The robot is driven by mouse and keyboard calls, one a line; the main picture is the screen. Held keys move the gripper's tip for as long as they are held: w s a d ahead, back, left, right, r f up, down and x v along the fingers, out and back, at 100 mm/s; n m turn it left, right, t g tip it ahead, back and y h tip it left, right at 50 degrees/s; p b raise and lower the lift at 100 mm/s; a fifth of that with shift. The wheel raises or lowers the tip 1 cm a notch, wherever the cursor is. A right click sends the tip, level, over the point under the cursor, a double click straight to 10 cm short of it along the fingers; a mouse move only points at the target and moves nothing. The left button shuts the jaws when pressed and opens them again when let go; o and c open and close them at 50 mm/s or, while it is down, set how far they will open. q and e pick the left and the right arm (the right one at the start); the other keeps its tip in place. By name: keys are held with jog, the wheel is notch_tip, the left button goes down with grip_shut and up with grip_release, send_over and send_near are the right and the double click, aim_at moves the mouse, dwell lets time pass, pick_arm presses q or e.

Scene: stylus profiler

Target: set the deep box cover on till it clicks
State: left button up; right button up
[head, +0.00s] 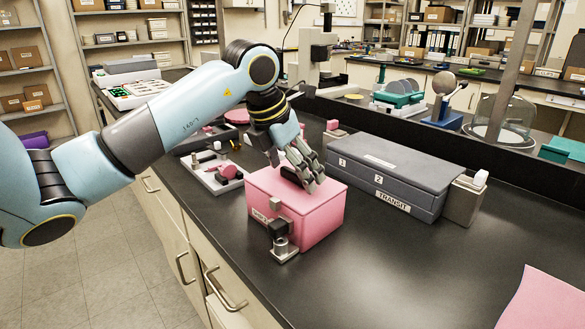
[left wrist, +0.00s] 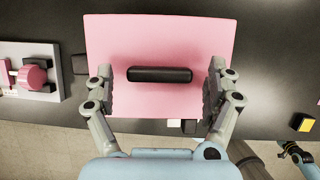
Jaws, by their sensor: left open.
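The pink deep box (head: 318,222) stands on the black bench, with its pink cover (head: 268,184) lying over its top. I cannot tell whether the cover is fully seated. The black bar handle on the cover (left wrist: 160,74) shows whole in the left wrist view, but is mostly hidden by my fingers in the head view. My left gripper (head: 304,180) is above the cover. Its fingers are spread wide, one beyond each end of the handle, with gaps between. A metal and black latch (head: 279,229) is at the box's front. My right gripper is not in view.
A grey case marked TRANSIT (head: 392,172) stands close behind and right of the box. A white fixture with a pink knob (head: 217,175) is to the left. A pink sheet (head: 545,300) lies at the front right. The bench between box and sheet is clear.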

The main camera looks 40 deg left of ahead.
aim_at(292, 172)
pick_arm(q)
jog(key=shift+r, duration=0.1)
jog(key=shift+r+p, duration=2.15)
jog(key=shift+r, duration=1.35)
jog(key=shift+f, duration=0.1)
jog(key=v, duration=1.2)
